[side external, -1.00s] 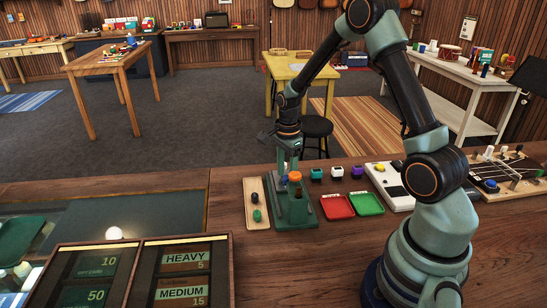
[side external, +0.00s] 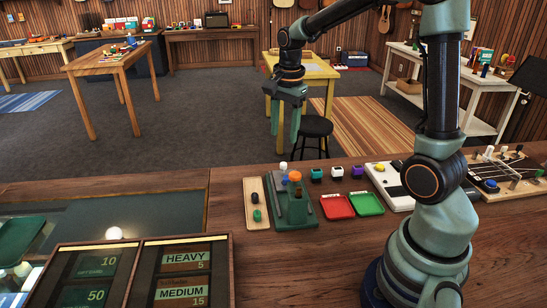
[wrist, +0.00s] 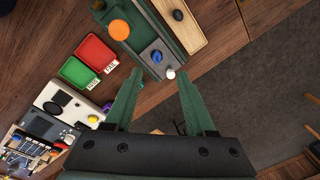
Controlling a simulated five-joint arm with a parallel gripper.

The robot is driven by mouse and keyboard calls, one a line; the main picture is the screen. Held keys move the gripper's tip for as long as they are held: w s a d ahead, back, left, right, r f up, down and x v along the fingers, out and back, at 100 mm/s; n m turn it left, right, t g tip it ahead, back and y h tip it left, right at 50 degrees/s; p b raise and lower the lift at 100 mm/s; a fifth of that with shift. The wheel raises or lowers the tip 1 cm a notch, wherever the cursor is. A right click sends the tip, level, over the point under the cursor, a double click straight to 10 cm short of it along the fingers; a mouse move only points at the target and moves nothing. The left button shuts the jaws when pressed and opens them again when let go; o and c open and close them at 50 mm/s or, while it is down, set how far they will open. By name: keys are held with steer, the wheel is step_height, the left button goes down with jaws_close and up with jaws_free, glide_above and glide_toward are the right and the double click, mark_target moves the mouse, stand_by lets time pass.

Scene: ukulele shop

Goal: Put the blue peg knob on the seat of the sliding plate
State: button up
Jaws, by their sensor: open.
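The blue peg knob (wrist: 157,57) stands on the grey sliding plate (wrist: 146,38) of the green fixture (wrist: 165,26), beside a small white knob (wrist: 170,73). In the side view the blue knob (side external: 284,180) shows behind the orange-topped post (side external: 295,177); whether it is fully seated cannot be told. The knob hides what is directly beneath it. My gripper (side external: 284,138) is open and empty, raised well above and behind the fixture. In the wrist view its fingers (wrist: 160,76) are spread apart, with the white knob between the tips.
A wooden strip (side external: 255,186) with dark and green knobs lies left of the fixture. Red (side external: 337,207) and green (side external: 367,202) trays lie right, with several small coloured blocks behind. A white device (side external: 390,178) and a fretted board (side external: 508,178) are farther right.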

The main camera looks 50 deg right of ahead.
steer(key=s+a+r+n+t, duration=0.4)
steer(key=s+a+n, duration=0.5)
steer(key=n, duration=0.8)
step_height(320, 180, up, 2)
steer(key=a, duration=0.2)
steer(key=shift+s+a+n+t, duration=0.3)
steer(key=shift+a+n, duration=0.05)
steer(key=shift+n, duration=0.05)
